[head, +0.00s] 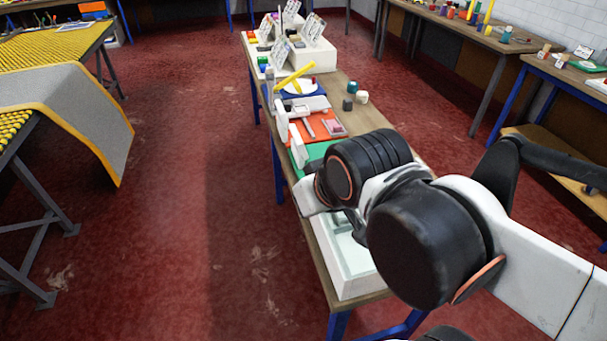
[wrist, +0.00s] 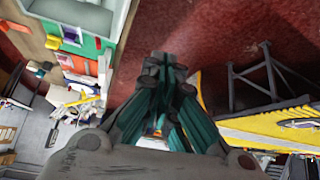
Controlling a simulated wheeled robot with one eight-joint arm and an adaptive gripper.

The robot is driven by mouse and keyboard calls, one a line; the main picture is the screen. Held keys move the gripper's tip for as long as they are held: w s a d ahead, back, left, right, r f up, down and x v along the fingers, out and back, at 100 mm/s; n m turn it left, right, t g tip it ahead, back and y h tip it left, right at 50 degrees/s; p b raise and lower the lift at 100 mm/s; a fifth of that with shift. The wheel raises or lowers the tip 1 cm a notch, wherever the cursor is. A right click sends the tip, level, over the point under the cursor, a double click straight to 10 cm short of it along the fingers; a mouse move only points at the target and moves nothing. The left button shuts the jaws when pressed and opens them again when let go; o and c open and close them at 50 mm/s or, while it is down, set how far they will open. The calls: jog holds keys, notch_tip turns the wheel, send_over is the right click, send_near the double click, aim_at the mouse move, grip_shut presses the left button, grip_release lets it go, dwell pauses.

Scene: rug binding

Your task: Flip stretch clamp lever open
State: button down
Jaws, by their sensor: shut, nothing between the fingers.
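My gripper (wrist: 168,74) shows in the wrist view with its dark teal fingers close together, shut and empty. It is over the red floor beside the long workbench. In the head view my arm hides most of the gripper and the bench's near end. White upright pieces (head: 282,118) stand along the bench's left edge, beyond my wrist. I cannot tell whether they belong to the stretch clamp. No clamp lever can be made out clearly in either view, so its position cannot be told.
The workbench (head: 390,143) carries a red-orange mat (head: 300,133), a green mat (head: 315,151), small blocks and card stands. A white tray (head: 355,287) lies at its near end, under my arm. A grey rug with yellow edging (head: 85,115) hangs at left. Red floor between is clear.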

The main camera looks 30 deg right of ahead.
jog(key=w+d+n+g+h+p, duration=0.1)
jog(key=w+n+g+h, duration=0.1)
jog(key=w+n, duration=0.45)
jog(key=w+d+n+g+h, duration=0.2)
jog(key=w+n+g, duration=0.1)
jog(key=w, duration=0.7)
jog(key=w+f+n+g+h+p, duration=0.1)
jog(key=w+f+n+g+h, duration=0.2)
jog(key=w+f+n, duration=0.3)
jog(key=w+f, duration=0.5)
jog(key=f, duration=0.2)
jog(key=shift+a+f+g+h+p, duration=0.3)
jog(key=shift+a, duration=0.05)
